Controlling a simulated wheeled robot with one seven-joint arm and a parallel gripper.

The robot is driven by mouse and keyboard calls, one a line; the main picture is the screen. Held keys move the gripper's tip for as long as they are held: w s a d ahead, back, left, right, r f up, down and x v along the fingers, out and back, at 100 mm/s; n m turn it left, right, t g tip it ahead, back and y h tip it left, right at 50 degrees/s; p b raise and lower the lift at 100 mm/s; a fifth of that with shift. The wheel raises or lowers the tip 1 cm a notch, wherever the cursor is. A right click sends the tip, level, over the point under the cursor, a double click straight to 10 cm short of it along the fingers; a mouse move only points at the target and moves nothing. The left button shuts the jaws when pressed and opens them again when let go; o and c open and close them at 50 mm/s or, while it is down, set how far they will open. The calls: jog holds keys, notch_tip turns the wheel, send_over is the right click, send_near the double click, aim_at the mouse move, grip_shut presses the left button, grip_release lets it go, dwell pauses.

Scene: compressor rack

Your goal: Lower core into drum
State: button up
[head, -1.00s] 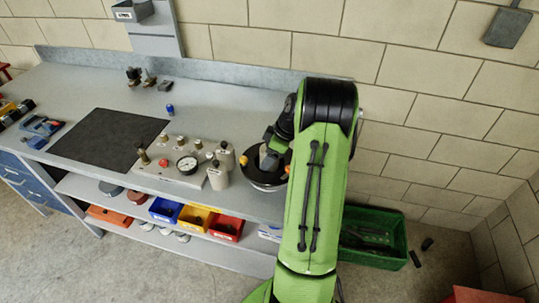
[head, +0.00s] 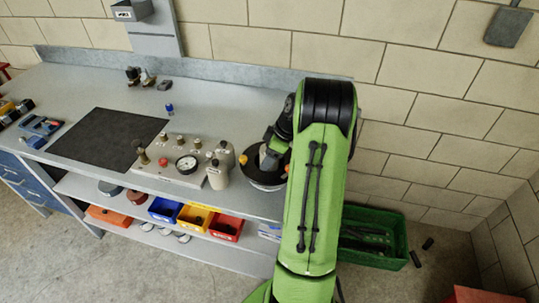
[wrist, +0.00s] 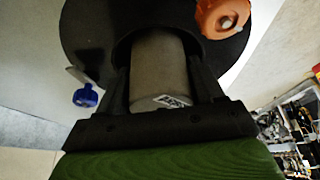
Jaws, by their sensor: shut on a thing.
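The core is a grey-beige cylinder (wrist: 158,70) with a small printed label near its lower end. My gripper (wrist: 160,85) is shut on it, with a dark finger on each side in the wrist view. The drum (wrist: 90,35) is a dark round body with a wide rim behind the core; an orange knob and a blue knob sit at its edge. The core's far end lies within the drum's dark opening; how deep is hidden. In the head view the drum (head: 265,182) stands at the bench's right end, partly covered by my green arm, and my gripper (head: 268,155) is above it.
A panel with a gauge (head: 187,164) and grey bottles (head: 217,174) stand just left of the drum. A black mat (head: 108,140) lies further left. Coloured bins (head: 194,217) fill the shelf below. A green crate (head: 375,240) is on the floor at right.

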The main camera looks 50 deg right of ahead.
jog(key=shift+r, duration=0.3)
jog(key=shift+f, duration=0.1)
dwell(0.5)
jog(key=shift+f+b, duration=0.4)
jog(key=shift+b, duration=0.05)
jog(key=shift+r+p, duration=0.3)
jog(key=shift+r, duration=0.15)
jog(key=shift+f, duration=0.25)
jog(key=shift+r, duration=0.1)
